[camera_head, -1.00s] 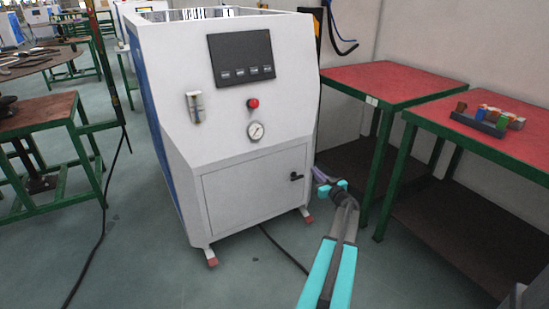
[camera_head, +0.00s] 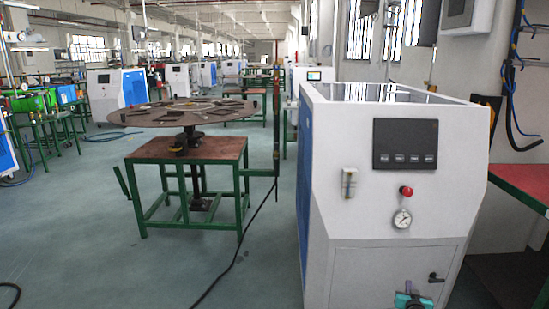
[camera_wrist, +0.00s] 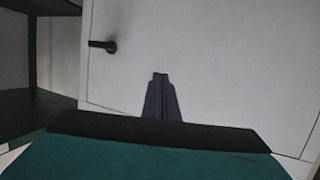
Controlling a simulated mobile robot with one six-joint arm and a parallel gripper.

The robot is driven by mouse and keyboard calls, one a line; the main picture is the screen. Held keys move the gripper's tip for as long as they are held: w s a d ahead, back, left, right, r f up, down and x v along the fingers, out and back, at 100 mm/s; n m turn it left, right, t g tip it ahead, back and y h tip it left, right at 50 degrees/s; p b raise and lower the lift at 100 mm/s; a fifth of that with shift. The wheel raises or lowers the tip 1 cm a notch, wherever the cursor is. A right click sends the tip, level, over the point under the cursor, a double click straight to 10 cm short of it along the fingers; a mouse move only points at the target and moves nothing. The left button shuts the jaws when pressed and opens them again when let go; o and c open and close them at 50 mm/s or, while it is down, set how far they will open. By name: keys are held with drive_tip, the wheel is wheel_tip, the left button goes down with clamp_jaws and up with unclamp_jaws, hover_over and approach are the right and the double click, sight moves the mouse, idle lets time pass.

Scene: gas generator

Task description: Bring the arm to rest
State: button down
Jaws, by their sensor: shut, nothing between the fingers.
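My gripper (camera_head: 409,289) shows at the bottom edge of the head view, in front of the lower door of the white gas generator (camera_head: 345,222). Most of my arm is below the picture. In the wrist view my gripper's dark fingers (camera_wrist: 161,97) are together with nothing between them. They point at the generator's white door (camera_wrist: 215,65). The black door handle (camera_wrist: 103,45) is at upper left there, apart from the fingers. The door looks shut.
The generator's front has a dark panel (camera_head: 405,144), a red button (camera_head: 406,191) and a gauge (camera_head: 402,219). A red-topped table (camera_head: 525,180) stands close on the right. A green-framed table (camera_head: 190,150) stands left. Open floor (camera_head: 90,220) lies further left.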

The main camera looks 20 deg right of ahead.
drive_tip(key=s+a+f+n+g+y+p, duration=0.1)
drive_tip(key=a+f+g+y+p, duration=0.2)
drive_tip(key=a, duration=0.9)
drive_tip(key=s+a+f+n+g+y+p, duration=0.1)
drive_tip(key=s+a+f+g+p, duration=0.3)
drive_tip(key=a, duration=0.9)
drive_tip(key=w+a+f+g+y+p, duration=0.15)
drive_tip(key=a+f, duration=0.35)
drive_tip(key=a, duration=0.7)
drive_tip(key=s+a+r+n+g+y+p, duration=0.2)
drive_tip(key=s+a+n+g+p, duration=0.1)
drive_tip(key=s+a, duration=0.9)
drive_tip(key=s+a+r+n+g+y+p, duration=0.2)
drive_tip(key=s+a+r+g+p, duration=0.1)
drive_tip(key=s+a, duration=1)
drive_tip(key=a+g+p, duration=0.1)
drive_tip(key=a+g, duration=0.1)
drive_tip(key=shift+s+a+n, duration=0.15)
drive_tip(key=shift+a+n, duration=0.15)
drive_tip(key=shift+n, duration=0.1)
drive_tip(key=shift+r, duration=0.1)
